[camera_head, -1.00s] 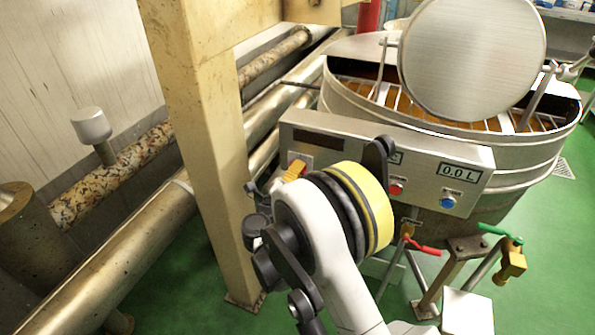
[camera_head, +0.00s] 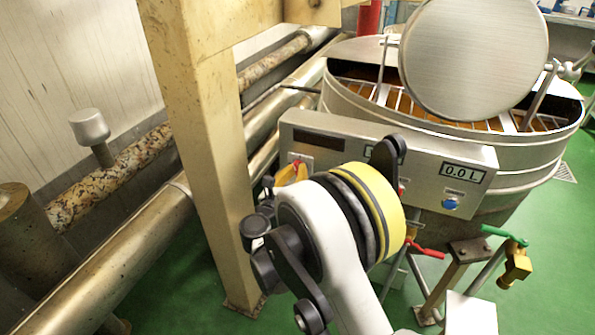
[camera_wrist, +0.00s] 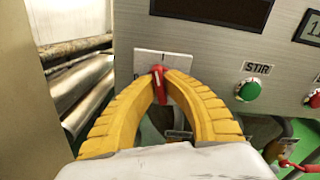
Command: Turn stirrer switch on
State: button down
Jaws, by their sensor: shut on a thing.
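The control panel (camera_head: 330,130) is a grey metal box on the front of the kettle. At its left end is a white switch plate with a red rotary knob (camera_wrist: 160,92), seen close in the wrist view. My gripper (camera_wrist: 158,72) has yellow fingers, shut on the red knob with their tips on either side of it. The knob's handle is slightly tilted. In the head view my gripper (camera_head: 292,172) is at the panel's left end, and the knob is mostly hidden. A green button (camera_wrist: 248,90) labelled STIR sits to the right of the knob.
The kettle (camera_head: 450,135) has its round lid (camera_head: 473,55) raised. A beige post (camera_head: 205,150) stands close to the left of my gripper, with pipes (camera_head: 130,250) beyond. Valves with red and green handles (camera_head: 505,235) are below right.

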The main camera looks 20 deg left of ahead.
jog(key=shift+m, duration=1.7)
jog(key=c, duration=1.5)
grip_release()
jog(key=s, duration=0.8)
jog(key=s+a, duration=0.1)
jog(key=s, duration=0.3)
jog(key=shift+w, duration=0.1)
